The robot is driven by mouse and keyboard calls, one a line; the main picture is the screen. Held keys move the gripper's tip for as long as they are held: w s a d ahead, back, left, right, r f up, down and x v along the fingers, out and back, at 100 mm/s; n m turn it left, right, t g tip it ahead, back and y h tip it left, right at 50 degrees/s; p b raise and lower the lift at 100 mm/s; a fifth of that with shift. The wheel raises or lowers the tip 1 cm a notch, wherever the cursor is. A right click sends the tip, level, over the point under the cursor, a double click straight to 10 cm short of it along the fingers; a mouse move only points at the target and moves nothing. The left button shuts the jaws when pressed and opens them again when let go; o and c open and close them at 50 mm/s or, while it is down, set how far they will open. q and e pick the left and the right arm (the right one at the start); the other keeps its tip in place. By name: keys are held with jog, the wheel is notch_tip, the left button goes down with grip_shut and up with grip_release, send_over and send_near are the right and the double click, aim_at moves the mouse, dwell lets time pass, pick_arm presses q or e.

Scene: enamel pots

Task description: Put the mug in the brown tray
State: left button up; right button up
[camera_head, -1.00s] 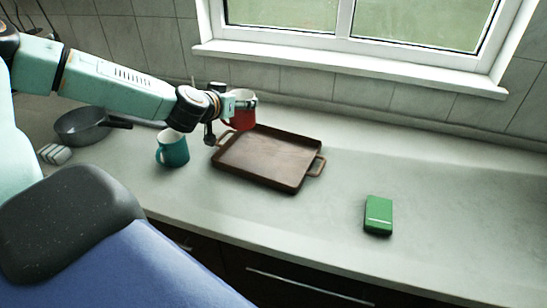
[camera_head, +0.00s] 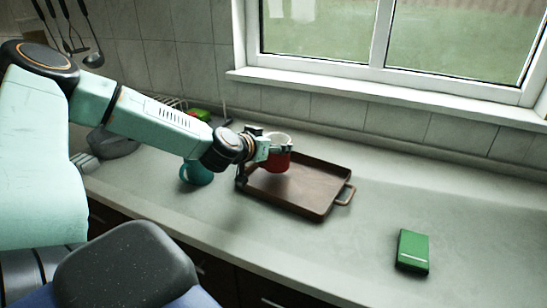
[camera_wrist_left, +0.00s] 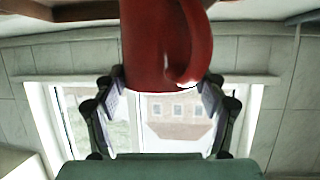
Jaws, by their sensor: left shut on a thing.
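The red mug (camera_head: 279,160) with a pale rim is held upright over the left part of the brown tray (camera_head: 318,200). My left gripper (camera_head: 272,149) is shut on it. The mug's base looks slightly above the tray floor, but I cannot tell the exact gap. My right gripper is not in view.
A teal mug (camera_head: 196,173) stands left of the tray, partly hidden by my left arm. A dark pan (camera_head: 113,143) is farther left behind the arm. A green box (camera_head: 413,251) lies at the right. The counter between tray and box is clear.

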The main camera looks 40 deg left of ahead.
aim_at(270, 154)
pick_arm(q)
notch_tip(270, 154, down, 2)
jog(key=shift+a+f+b, duration=0.1)
jog(key=shift+f+b, duration=0.15)
jog(key=shift+b, duration=0.55)
jog(key=shift+f+b, duration=0.25)
jog(key=shift+b, duration=0.05)
jog(key=shift+w+d, duration=0.1)
jog(key=shift+d, duration=0.2)
jog(key=shift+a+f, duration=0.15)
jog(key=shift+a, duration=0.1)
jog(key=o, duration=1.1)
jog(key=shift+s, duration=0.2)
jog(key=o, duration=0.3)
jog(key=shift+w+d, duration=0.15)
jog(key=shift+d, duration=0.1)
jog(key=shift+a, duration=0.1)
jog(key=shift+a, duration=0.1)
